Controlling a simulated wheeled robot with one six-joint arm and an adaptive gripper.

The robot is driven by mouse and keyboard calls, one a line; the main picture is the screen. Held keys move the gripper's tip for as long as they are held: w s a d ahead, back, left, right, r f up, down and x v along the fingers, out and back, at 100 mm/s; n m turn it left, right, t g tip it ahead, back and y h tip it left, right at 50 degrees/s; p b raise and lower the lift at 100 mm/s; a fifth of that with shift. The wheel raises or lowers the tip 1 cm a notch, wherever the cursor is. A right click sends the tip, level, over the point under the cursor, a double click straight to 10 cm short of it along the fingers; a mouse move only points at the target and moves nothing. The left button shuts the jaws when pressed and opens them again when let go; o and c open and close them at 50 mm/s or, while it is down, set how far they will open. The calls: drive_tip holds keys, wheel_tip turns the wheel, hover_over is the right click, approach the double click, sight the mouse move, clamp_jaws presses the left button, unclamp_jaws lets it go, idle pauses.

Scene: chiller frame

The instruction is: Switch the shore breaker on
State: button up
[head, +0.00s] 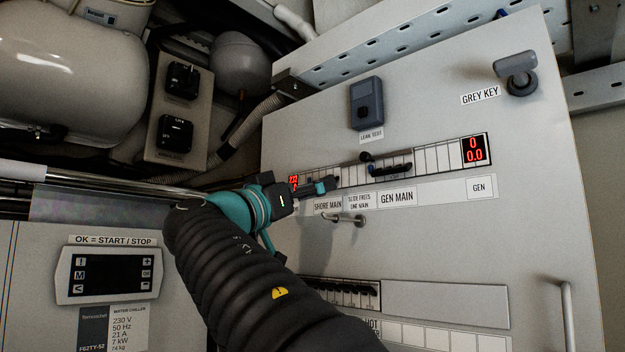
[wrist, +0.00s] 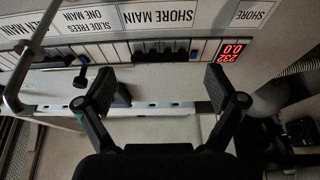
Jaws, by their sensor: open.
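The grey panel carries a breaker row with the label SHORE MAIN (head: 328,204), which also shows upside down in the wrist view (wrist: 165,17). In the wrist view the black shore breaker (wrist: 164,47) sits by that label, beside a red display (wrist: 237,50) reading 232 and 0.0. My gripper (wrist: 160,84) is open, its two fingers apart on either side of the breaker's column, with nothing between them. In the head view my gripper (head: 328,186) is in front of the row's left part and hides the shore breaker. I cannot tell the toggle position or any contact.
The black GEN MAIN breaker (head: 392,170) is right of my gripper in the head view. A metal slide handle (head: 345,218) sticks out below the row. A grey leak test box (head: 366,103) and a grey key (head: 517,72) are above. A lower breaker row (head: 340,292) sits beneath.

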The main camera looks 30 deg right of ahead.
sight(326, 174)
drive_tip(key=shift+x, duration=1.5)
drive_tip(key=c, duration=1.1)
drive_tip(key=y+p, duration=0.1)
drive_tip(key=p, duration=0.1)
drive_tip(key=r+y+p, duration=0.1)
drive_tip(key=p, duration=0.1)
drive_tip(key=shift+s+a+r+g, duration=0.1)
drive_tip(key=shift+a+r+g, duration=0.05)
drive_tip(key=shift+r+g, duration=0.2)
drive_tip(key=shift+c, duration=0.3)
drive_tip(key=shift+g+y+p, duration=0.35)
drive_tip(key=shift+y+p, duration=0.35)
drive_tip(key=shift+p, duration=0.35)
drive_tip(key=shift+y+p, duration=0.4)
drive_tip(key=shift+p, duration=0.15)
drive_tip(key=shift+f, duration=0.15)
drive_tip(key=o, duration=1.2)
drive_tip(key=shift+c, duration=0.2)
